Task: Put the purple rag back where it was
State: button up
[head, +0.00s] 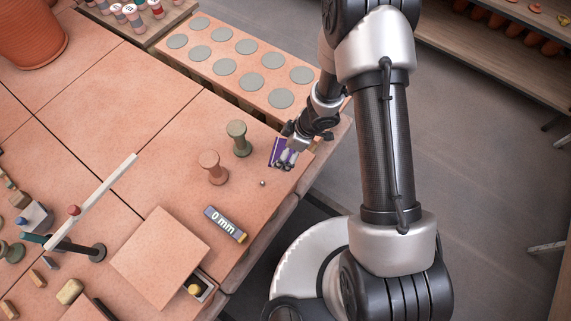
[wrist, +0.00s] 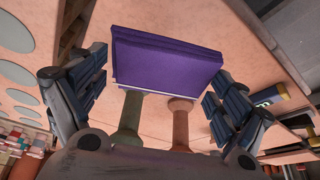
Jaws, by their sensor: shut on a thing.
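The purple rag (head: 276,152) looks like a folded, flat-sided block with a pale lower edge. It is at the right edge of the terracotta-coloured table in the head view. In the wrist view the rag (wrist: 165,62) spans the space between the fingers of my gripper (wrist: 155,85). My gripper (head: 285,158) is shut on it, pointing down over the table edge. I cannot tell whether the rag touches the tabletop. A green spool-shaped piece (head: 238,138) and a pinkish one (head: 213,167) stand to its left.
A board with grey discs (head: 240,62) lies behind. A "0 mm" block (head: 225,224) and a small ball (head: 262,183) are nearer the front. A square tile (head: 160,256) partly covers a box. A pale bar on a stand (head: 90,202) is at left. Bare tabletop lies mid-left.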

notch_tip(320, 180, down, 8)
jog(key=b, duration=0.3)
jog(key=shift+b, duration=0.3)
jog(key=shift+r, duration=0.2)
jog(key=o, duration=0.7)
jog(key=shift+f, duration=0.15)
jog(key=shift+o, duration=0.2)
